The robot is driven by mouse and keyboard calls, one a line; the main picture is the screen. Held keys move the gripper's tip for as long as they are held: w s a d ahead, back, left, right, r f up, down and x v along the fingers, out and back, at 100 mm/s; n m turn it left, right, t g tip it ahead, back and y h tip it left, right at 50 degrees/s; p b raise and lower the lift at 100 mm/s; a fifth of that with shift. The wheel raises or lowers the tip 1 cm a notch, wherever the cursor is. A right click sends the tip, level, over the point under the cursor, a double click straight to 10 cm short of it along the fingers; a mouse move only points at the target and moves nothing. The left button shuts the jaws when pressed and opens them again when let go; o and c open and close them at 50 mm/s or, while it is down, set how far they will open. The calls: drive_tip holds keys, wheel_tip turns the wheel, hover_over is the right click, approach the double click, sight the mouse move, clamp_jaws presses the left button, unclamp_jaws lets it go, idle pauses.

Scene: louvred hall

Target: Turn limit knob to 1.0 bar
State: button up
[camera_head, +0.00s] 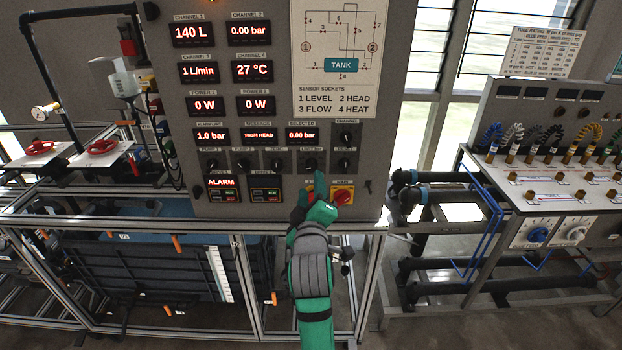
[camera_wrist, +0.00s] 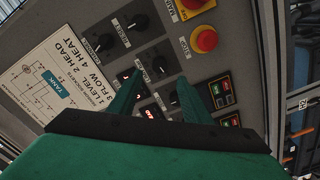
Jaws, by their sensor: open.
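The limit knob (camera_head: 310,165) appears to be the fourth black knob in the row on the grey panel, though its label is too small to read surely. My gripper (camera_head: 313,190) is just below it, reaching up to the panel. In the wrist view my gripper (camera_wrist: 157,82) is open, with its two green fingers apart. A black knob (camera_wrist: 160,64) with a white pointer mark lies just beyond the gap between the fingertips. I cannot tell whether they touch it. The small display at the left (camera_head: 210,135), apparently labelled alarm limit, reads 1.0 bar.
Other black knobs (camera_head: 277,165) stand close on both sides. A red ALARM light (camera_head: 221,183) is lit. A bench with hoses (camera_head: 540,180) stands to the right.

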drive_tip(key=shift+s, duration=1.25)
idle(2.1)
